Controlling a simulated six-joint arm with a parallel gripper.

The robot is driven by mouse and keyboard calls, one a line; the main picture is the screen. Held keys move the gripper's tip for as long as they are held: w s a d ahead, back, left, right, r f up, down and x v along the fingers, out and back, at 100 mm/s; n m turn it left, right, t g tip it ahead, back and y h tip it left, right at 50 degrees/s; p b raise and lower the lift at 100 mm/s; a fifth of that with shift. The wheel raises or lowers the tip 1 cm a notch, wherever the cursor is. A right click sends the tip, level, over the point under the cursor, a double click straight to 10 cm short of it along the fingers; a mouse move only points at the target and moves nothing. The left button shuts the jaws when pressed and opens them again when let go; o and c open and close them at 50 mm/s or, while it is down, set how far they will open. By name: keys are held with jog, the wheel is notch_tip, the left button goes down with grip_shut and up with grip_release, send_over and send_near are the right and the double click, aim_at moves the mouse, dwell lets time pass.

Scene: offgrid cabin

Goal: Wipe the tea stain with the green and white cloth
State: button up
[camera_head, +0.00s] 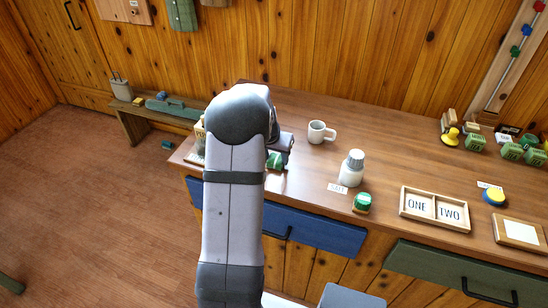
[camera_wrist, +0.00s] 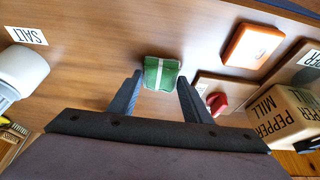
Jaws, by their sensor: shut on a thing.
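The green and white cloth (camera_wrist: 161,72) is a small folded green pad with white stripes. It sits between the fingertips of my gripper (camera_wrist: 160,82) in the wrist view, and the gripper is shut on it. The cloth is low over the wooden counter; I cannot tell whether it touches the wood. In the head view a green bit of it (camera_head: 275,160) shows beside my arm, which covers much of that end of the counter. I cannot make out a tea stain in either view.
A white jar (camera_head: 351,170) by a SALT label, a white mug (camera_head: 320,132) and a green-lidded item (camera_head: 362,202) stand to the right. A ONE/TWO tray (camera_head: 435,228) lies farther right. The wrist view shows an orange-rimmed item (camera_wrist: 252,45), a red object (camera_wrist: 216,102) and a PEPPER MILL box (camera_wrist: 285,115).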

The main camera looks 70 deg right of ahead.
jog(key=shift+d, duration=0.2)
jog(key=shift+d+p, duration=0.3)
jog(key=shift+d, duration=0.5)
jog(key=shift+s+a+f, duration=0.1)
jog(key=shift+a, duration=0.1)
jog(key=shift+a+b, duration=0.4)
jog(key=shift+a, duration=0.4)
jog(key=shift+a, duration=0.15)
jog(key=shift+a+b, duration=0.4)
jog(key=shift+a, duration=0.4)
jog(key=shift+a, duration=0.1)
jog(key=shift+a+b, duration=0.45)
jog(key=shift+a, duration=0.4)
jog(key=shift+a+f, duration=0.1)
jog(key=shift+a, duration=0.1)
